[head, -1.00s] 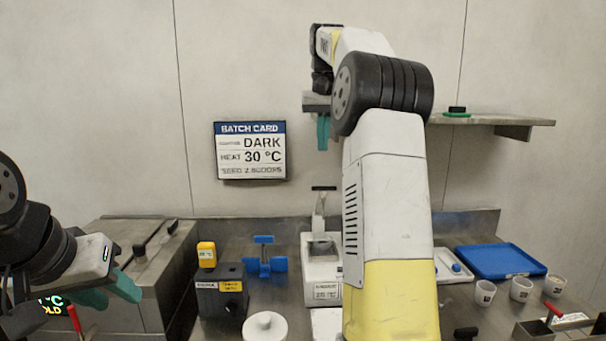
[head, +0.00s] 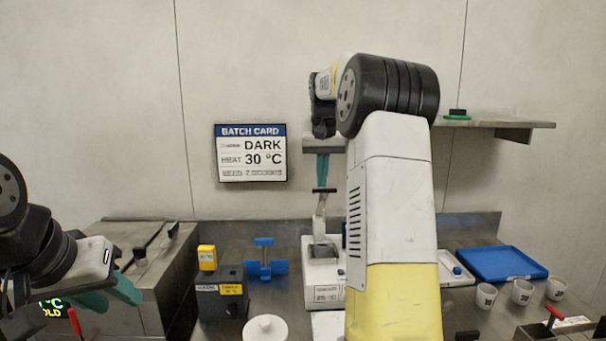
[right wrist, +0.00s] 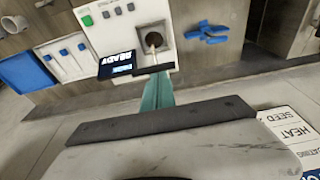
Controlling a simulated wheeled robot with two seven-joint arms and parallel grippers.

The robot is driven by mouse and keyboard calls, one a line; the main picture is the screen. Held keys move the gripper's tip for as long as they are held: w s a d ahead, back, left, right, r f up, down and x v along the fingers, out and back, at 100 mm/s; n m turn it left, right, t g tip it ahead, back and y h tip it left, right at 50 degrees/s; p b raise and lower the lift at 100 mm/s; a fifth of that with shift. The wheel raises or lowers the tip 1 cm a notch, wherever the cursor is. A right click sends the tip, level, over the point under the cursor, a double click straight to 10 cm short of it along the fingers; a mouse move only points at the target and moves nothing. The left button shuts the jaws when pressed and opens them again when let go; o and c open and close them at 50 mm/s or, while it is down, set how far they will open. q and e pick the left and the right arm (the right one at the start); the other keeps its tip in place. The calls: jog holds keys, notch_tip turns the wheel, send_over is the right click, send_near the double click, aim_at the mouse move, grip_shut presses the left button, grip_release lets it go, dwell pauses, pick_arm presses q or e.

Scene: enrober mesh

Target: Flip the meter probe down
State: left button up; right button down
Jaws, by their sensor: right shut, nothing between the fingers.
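The meter (head: 322,272) is a white box in the middle of the bench. Its probe arm (head: 320,215) stands upright with a black crossbar (head: 324,190) on top. In the right wrist view, the meter (right wrist: 105,22) shows a lit display and a dark square well (right wrist: 152,36). My right gripper (head: 322,180) is shut and empty, pointing down at the crossbar, just above or touching it; I cannot tell which. Its teal fingers also show in the right wrist view (right wrist: 157,88). My left gripper (head: 112,297) looks open and empty at the lower left, away from the meter.
A blue stand (head: 264,260) and a dark block with a yellow-topped piece (head: 207,257) are left of the meter. A white round lid (head: 265,329) is in front. A blue tray (head: 500,263) and several white cups (head: 522,291) are right. A wall shelf (head: 490,123) is behind.

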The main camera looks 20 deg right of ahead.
jog(key=shift+s+f, duration=0.1)
jog(key=shift+s, duration=0.05)
jog(key=shift+s+a+f+t, duration=0.25)
jog(key=shift+s+f+t, duration=0.25)
jog(key=shift+s, duration=0.2)
jog(key=s+a+f+t, duration=0.1)
jog(key=s+f, duration=0.2)
jog(key=f, duration=0.3)
jog(key=s+f+t, duration=0.1)
jog(key=s+f, duration=0.2)
jog(key=f, duration=0.4)
jog(key=shift+s+a+t+h, duration=0.3)
jog(key=shift+a+t+h, duration=0.05)
jog(key=shift+t+h, duration=0.05)
jog(key=shift+s+f, duration=0.1)
jog(key=shift+f, duration=0.15)
